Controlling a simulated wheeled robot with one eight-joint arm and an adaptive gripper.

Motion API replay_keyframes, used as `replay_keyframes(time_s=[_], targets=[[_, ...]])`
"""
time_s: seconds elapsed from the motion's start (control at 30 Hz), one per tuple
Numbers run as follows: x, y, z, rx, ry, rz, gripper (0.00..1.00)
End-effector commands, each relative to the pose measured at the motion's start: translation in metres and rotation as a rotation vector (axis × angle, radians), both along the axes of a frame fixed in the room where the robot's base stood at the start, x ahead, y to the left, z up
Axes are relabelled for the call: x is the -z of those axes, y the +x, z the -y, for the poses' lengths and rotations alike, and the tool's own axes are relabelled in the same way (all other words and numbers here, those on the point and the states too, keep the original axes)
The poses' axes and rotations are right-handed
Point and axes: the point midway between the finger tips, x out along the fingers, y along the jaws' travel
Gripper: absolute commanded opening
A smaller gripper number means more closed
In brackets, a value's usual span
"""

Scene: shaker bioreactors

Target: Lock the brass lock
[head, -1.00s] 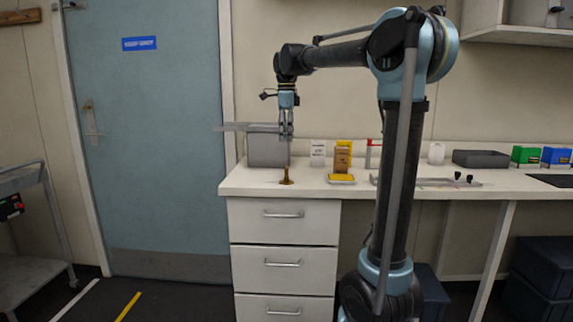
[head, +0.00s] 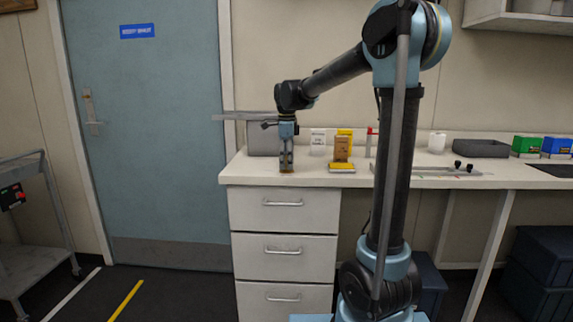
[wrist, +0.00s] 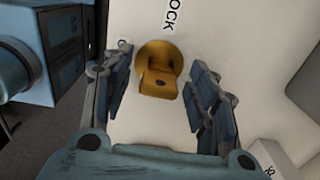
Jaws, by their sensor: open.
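The brass lock shows in the wrist view (wrist: 160,82) as a round gold base with a lever-like piece and a dark hole on it. It stands on the white counter (head: 250,174) near its left end. In the head view my gripper (head: 286,163) is directly over it and hides most of it. In the wrist view my gripper's blue-padded fingers (wrist: 160,92) are open, one on each side of the brass piece, with visible gaps. They hold nothing. Printed letters "OCK" (wrist: 172,16) lie on the counter beside the lock.
A grey box (head: 262,138) stands behind my gripper. To the right are a yellow-and-brown item (head: 342,150), a white card (head: 318,141) and a metal rail with black knobs (head: 430,171). White drawers (head: 284,212) are under the counter. A blue door (head: 140,150) is at the left.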

Motion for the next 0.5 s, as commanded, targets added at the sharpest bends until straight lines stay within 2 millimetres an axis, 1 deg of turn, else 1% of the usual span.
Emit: replay_keyframes(time_s=[0.13, 0.4, 0.43, 0.47, 0.5], targets=[[0.0061, 0.0001, 0.0000, 0.000, 0.000, 0.000, 0.53], [0.0070, 0.0001, 0.0001, 0.000, 0.000, 0.000, 0.53], [0.0070, 0.0001, 0.0001, 0.000, 0.000, 0.000, 0.49], [0.0070, 0.0001, 0.0001, 0.000, 0.000, 0.000, 0.42], [0.0069, 0.0001, 0.0001, 0.000, 0.000, 0.000, 0.33]])
